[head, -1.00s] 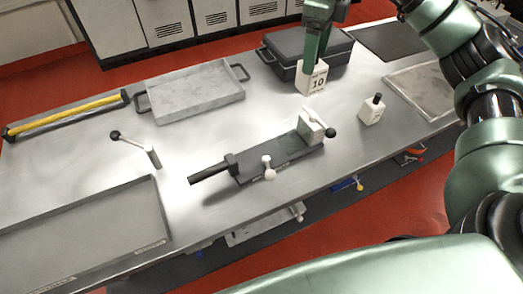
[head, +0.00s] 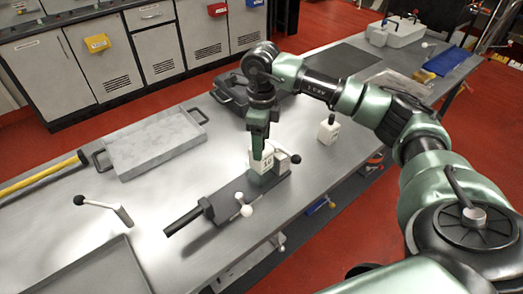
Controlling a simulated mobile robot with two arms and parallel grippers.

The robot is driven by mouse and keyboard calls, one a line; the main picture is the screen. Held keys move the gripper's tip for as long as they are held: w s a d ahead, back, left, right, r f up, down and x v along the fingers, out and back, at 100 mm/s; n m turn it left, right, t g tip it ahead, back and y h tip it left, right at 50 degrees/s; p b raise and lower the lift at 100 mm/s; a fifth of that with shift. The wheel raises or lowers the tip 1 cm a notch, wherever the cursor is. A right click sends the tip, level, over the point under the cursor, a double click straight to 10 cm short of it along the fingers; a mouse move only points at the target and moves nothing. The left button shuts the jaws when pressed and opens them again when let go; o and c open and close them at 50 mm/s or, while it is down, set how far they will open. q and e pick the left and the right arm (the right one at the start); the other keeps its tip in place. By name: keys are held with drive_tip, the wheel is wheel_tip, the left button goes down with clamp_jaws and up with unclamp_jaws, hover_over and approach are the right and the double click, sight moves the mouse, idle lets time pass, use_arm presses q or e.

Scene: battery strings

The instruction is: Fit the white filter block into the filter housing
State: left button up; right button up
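The white filter block (head: 260,163), marked with a 10, is at the right end of the dark fixture (head: 232,201), which I take as the filter housing. My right gripper (head: 259,150) comes down from above and appears shut on the block's top. The block overlaps the housing's upright end piece in the picture; I cannot tell whether it is seated or just above or behind. The housing has a dark handle on its left, a white-knobbed lever in front and a black knob at its right end. My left gripper is not in view.
A white block with a black knob (head: 328,130) stands right of the housing. A grey tray (head: 155,144) is behind left, with a dark case (head: 232,93) at the back. A lever with a black knob (head: 104,207) stands left, near a flat tray (head: 95,277).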

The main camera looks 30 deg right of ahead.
wheel_tip(320, 180, down, 4)
drive_tip(key=shift+f+p, duration=0.1)
drive_tip(key=shift+p, duration=0.25)
drive_tip(key=shift+f, duration=0.15)
drive_tip(key=shift+f, duration=0.2)
drive_tip(key=o, duration=1.7)
drive_tip(key=shift+c, duration=0.2)
